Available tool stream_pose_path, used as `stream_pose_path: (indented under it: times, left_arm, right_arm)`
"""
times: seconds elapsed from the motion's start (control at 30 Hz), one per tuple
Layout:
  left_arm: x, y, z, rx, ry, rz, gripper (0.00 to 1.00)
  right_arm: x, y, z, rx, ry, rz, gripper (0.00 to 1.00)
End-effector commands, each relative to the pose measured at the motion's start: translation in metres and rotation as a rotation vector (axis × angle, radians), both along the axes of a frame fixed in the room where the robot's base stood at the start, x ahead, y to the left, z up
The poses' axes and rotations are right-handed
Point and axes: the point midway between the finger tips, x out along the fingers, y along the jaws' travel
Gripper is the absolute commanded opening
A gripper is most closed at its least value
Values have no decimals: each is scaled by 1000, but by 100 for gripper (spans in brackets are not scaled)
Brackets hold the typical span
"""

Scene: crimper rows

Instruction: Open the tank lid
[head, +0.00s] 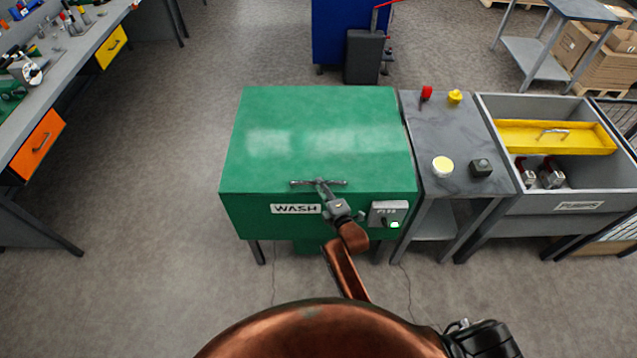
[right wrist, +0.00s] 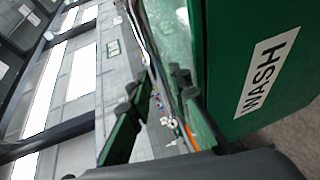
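The green wash tank (head: 250,222) stands in the middle of the head view. Its green lid (head: 320,130) lies flat and closed on it. A thin grey handle bar (head: 299,183) runs along the lid's front edge. My right gripper (head: 320,184) is at the middle of this bar, coming from the front. In the right wrist view its two fingers (right wrist: 160,115) stand apart, with the bar seemingly in the gap between them. I cannot tell whether they touch it. The WASH label (right wrist: 267,73) on the tank front is beside them. My left gripper is not in view.
A switch box (head: 388,212) with a lit green light is on the tank's front right. A grey side table (head: 440,128) with small items adjoins it, then a grey sink (head: 568,207) with a yellow tray (head: 555,137). A workbench (head: 80,50) is at left. Floor left of the tank is clear.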

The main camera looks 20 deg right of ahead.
Motion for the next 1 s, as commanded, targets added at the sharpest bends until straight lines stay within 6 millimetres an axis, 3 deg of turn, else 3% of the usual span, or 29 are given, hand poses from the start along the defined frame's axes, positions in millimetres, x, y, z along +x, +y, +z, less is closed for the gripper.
stream_pose_path:
  times: [0.2,0.53,0.8,1.0]
  left_arm:
    - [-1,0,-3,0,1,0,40]
    - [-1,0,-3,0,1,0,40]
    - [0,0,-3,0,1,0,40]
    - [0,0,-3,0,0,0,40]
  right_arm:
    - [23,2,-5,1,0,-1,18]
    - [27,3,-5,2,1,0,18]
    - [26,3,-5,2,1,-1,1]
    - [26,3,-5,2,1,-1,0]
